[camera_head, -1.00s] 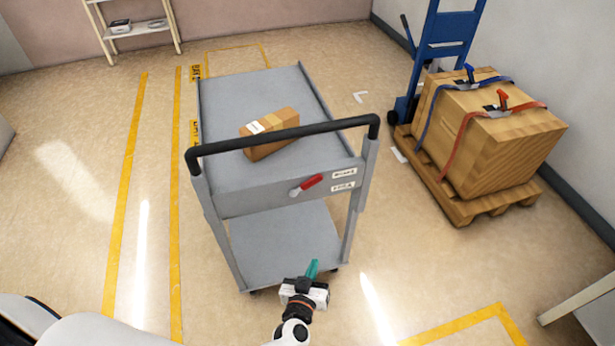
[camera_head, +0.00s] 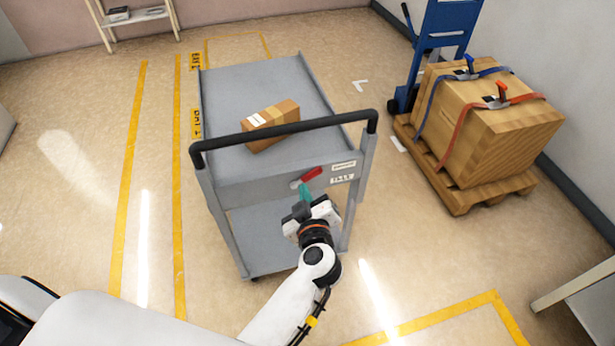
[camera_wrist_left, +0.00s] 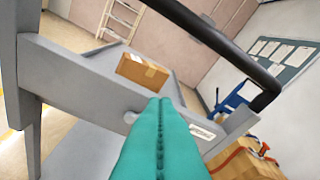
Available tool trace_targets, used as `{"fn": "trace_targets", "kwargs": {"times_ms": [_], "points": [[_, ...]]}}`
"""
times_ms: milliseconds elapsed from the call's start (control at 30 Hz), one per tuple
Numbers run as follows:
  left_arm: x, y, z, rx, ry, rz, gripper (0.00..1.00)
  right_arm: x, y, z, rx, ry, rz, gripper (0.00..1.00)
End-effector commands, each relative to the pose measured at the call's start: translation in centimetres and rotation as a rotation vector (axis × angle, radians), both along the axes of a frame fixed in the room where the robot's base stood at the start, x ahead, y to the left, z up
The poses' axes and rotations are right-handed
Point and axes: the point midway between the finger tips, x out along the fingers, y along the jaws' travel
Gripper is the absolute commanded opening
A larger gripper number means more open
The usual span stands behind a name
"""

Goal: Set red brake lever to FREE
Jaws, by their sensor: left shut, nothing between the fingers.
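The red brake lever (camera_head: 312,174) is on the front panel of the grey cart (camera_head: 240,188), tilted up to the right from its pale pivot. Two small white labels (camera_head: 343,172) sit to its right, one above the other; their text is too small to read surely. My left gripper (camera_head: 305,191) is shut and empty, its teal fingertips just below the lever; I cannot tell whether they touch it. In the left wrist view the shut fingers (camera_wrist_left: 162,115) point at the panel and hide the lever; the pale pivot (camera_wrist_left: 131,117) shows beside them. My right gripper is not in view.
A cardboard box (camera_head: 270,125) lies on the cart's top deck. The black push handle (camera_head: 285,132) spans above the panel, over my gripper. A pallet (camera_head: 470,195) with a strapped wooden crate (camera_head: 495,120) and a blue hand truck (camera_head: 440,40) stand at the right. Floor left of the cart is clear.

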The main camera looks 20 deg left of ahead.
Motion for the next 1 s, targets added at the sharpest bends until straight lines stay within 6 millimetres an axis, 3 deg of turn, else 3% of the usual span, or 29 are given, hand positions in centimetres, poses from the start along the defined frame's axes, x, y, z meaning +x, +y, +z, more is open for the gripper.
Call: {"fn": "trace_targets", "kwargs": {"times_ms": [433, 500, 700, 1000], "points": [[8.0, 4.2, -1.8, 0.005, -0.002, 0.001, 0.00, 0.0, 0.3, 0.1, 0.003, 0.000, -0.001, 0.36], [8.2, 3.5, -3.3, 0.002, 0.003, -0.001, 0.00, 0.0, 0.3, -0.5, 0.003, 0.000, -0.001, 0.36], [8.8, 2.5, -5.0, 0.001, 0.002, -0.001, 0.00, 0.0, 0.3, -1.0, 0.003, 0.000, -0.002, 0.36], [8.9, 2.3, -5.3, 0.001, 0.000, -0.001, 0.00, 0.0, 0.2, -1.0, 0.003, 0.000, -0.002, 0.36]]}}
